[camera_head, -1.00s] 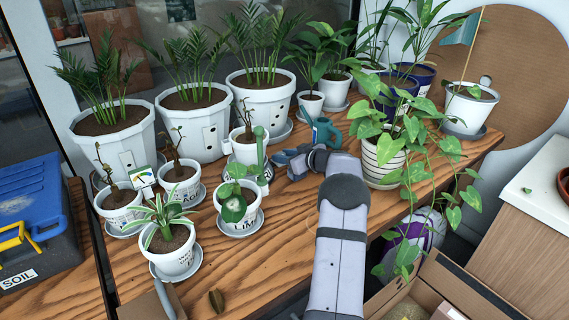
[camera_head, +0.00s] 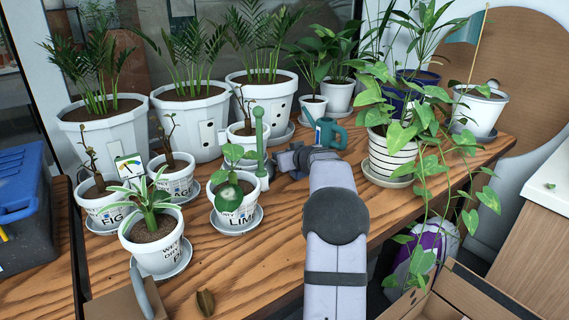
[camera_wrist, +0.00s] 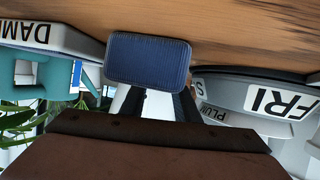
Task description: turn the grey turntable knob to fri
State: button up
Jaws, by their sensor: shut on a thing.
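My gripper (camera_head: 283,160) is low over the wooden table, between the tall green post (camera_head: 260,145) and the teal watering can (camera_head: 328,133). In the wrist view a blue pad (camera_wrist: 148,60) fills the middle, with dark finger parts below it and a pale grey piece between them. The grey turntable (camera_wrist: 260,92) shows at the right with a "FRI" label and part of an "S" label. My gripper is shut on its knob, which is mostly hidden, so its exact pointing is unclear.
A pale edge labelled "DAMP" (camera_wrist: 45,35) is at the left of the wrist view. White pots stand close by, including one marked "LIME" (camera_head: 222,205). A trailing plant in a striped pot (camera_head: 392,160) stands right of my arm. Bare wood (camera_head: 265,255) lies in front.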

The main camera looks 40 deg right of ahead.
jog(key=shift+d, duration=0.1)
jog(key=o, duration=1)
jog(key=shift+o, duration=0.2)
jog(key=shift+s, duration=0.1)
jog(key=shift+b+v, duration=0.95)
jog(key=shift+v, duration=2.65)
jog(key=shift+r, duration=0.2)
